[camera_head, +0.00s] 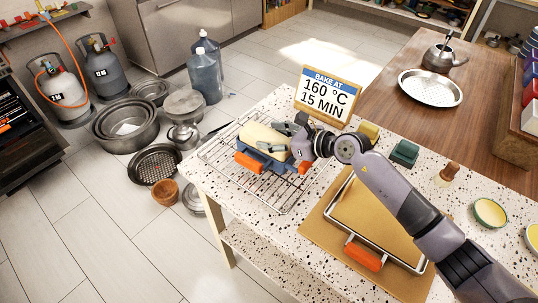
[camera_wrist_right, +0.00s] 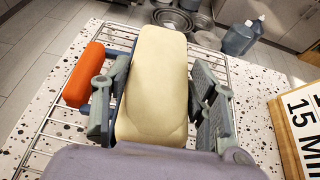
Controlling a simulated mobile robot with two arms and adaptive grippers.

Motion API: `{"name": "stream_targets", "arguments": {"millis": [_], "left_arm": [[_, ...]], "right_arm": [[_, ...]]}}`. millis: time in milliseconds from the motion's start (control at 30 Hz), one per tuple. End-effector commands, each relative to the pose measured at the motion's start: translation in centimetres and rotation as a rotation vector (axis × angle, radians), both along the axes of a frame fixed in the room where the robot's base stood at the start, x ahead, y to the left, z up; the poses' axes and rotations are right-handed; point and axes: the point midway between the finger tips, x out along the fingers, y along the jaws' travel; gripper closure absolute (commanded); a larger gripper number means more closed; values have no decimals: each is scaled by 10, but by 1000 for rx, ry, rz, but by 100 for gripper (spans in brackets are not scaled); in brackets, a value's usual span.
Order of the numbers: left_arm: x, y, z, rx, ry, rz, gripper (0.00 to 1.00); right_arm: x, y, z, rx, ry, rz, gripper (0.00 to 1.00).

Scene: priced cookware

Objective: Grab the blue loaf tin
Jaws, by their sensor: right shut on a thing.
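My right gripper (camera_head: 281,140) reaches in from the right and is shut on the tin, one finger on each side of the loaf. The fingers and loaf hide much of the tin, and the exact contact is hard to see. My left gripper is not in view.
The wire rack (camera_head: 222,158) lies near the table's left edge. A sign (camera_head: 324,95) stands behind the tin. A tray with orange handles (camera_head: 375,215) lies on a brown board under my right arm. Pots (camera_head: 125,125) and water bottles (camera_head: 205,75) stand on the floor beyond.

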Motion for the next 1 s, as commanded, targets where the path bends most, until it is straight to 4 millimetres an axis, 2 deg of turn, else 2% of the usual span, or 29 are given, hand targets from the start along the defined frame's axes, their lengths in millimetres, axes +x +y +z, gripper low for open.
{"name": "stream_targets", "arguments": {"millis": [67,667,1000], "left_arm": [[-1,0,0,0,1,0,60],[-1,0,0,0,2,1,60],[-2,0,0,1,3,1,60]], "right_arm": [[0,0,0,0,0,0,57],[0,0,0,0,0,-1,96],[1,0,6,3,-5,0,96]]}}
